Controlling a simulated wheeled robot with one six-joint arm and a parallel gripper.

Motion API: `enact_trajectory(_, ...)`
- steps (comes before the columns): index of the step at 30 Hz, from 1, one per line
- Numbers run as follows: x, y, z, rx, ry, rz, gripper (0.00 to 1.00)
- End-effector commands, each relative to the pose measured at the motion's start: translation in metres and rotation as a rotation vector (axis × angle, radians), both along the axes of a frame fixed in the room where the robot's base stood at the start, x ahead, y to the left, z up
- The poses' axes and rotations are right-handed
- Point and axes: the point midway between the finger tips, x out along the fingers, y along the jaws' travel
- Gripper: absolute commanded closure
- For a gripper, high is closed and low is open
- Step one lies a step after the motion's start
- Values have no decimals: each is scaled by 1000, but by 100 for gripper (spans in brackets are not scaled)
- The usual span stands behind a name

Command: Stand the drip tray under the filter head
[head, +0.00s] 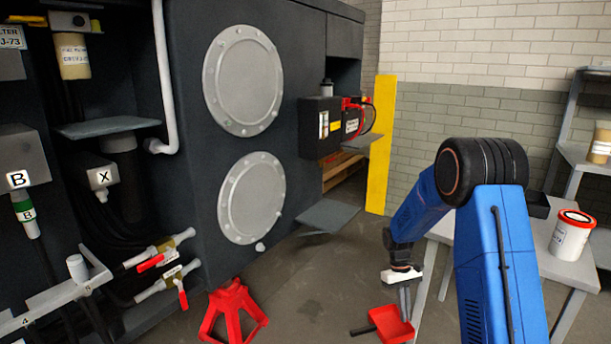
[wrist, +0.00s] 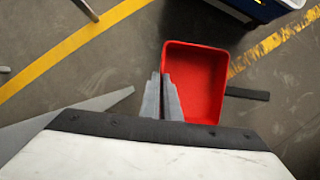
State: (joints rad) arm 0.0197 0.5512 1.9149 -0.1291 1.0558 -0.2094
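The drip tray appears to be the shallow red tray (head: 393,325) with a dark handle at low centre right in the head view. In the wrist view the red tray (wrist: 205,85) shows its open inside, which looks empty. My gripper (head: 405,300) points down at the tray. In the wrist view my gripper (wrist: 161,92) has its two fingers close together, one on each side of the tray's left wall. Whether the tray hangs clear of the floor is hard to tell. A filter head (head: 72,20) with a cream labelled canister below is at upper left.
A grey shelf (head: 108,127) juts out below the canister. A red stand (head: 232,312) and red-handled valves (head: 165,258) are low at left. A grey step (head: 327,215) juts from the chassis. A table (head: 560,265) with a white bucket (head: 571,235) stands at right.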

Motion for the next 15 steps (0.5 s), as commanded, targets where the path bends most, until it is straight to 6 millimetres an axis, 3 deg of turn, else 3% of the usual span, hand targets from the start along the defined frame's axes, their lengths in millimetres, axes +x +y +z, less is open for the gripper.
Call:
enact_trajectory(1, 3, 4, -17, 0, 6, -21, 100)
enact_trajectory(9, 24, 22, -93, 0, 5, -154, 100)
enact_trajectory(15, 36, 33, -137, 0, 3, -231, 100)
